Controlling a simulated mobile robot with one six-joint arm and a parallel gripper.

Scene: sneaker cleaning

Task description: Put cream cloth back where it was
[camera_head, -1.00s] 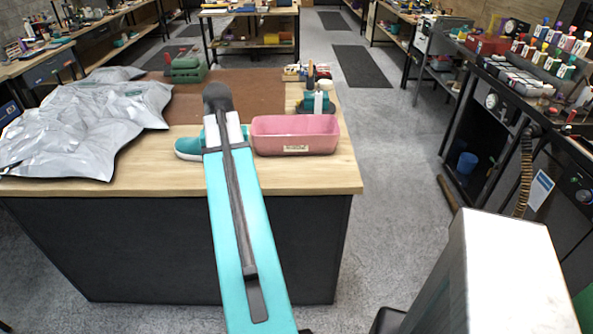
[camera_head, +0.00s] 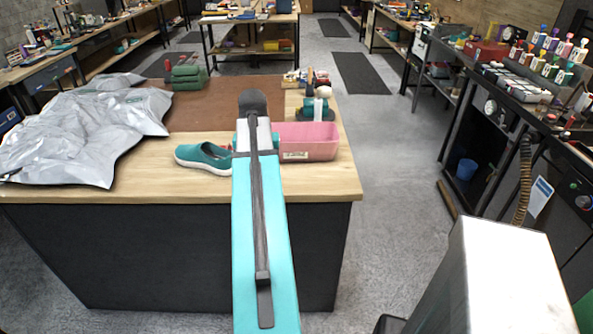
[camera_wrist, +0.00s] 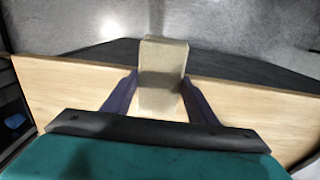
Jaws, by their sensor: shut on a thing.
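The cream cloth (camera_wrist: 163,62) shows in the wrist view as a folded, block-like beige piece. My gripper (camera_wrist: 160,78) is shut on it, with a dark finger on each side. The cloth sticks out past the fingertips and overlaps the bench edge in that view. I cannot tell its height above the wood. In the head view my arm hides the gripper's fingers and the cloth.
A teal sneaker (camera_head: 205,158) sits on the wooden bench (camera_head: 120,182), left of my arm. A pink bin (camera_head: 312,142) stands right of my arm, partly hidden by it. Crumpled silver sheeting (camera_head: 80,135) covers the bench's left. Small tools (camera_head: 318,105) stand behind the bin.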

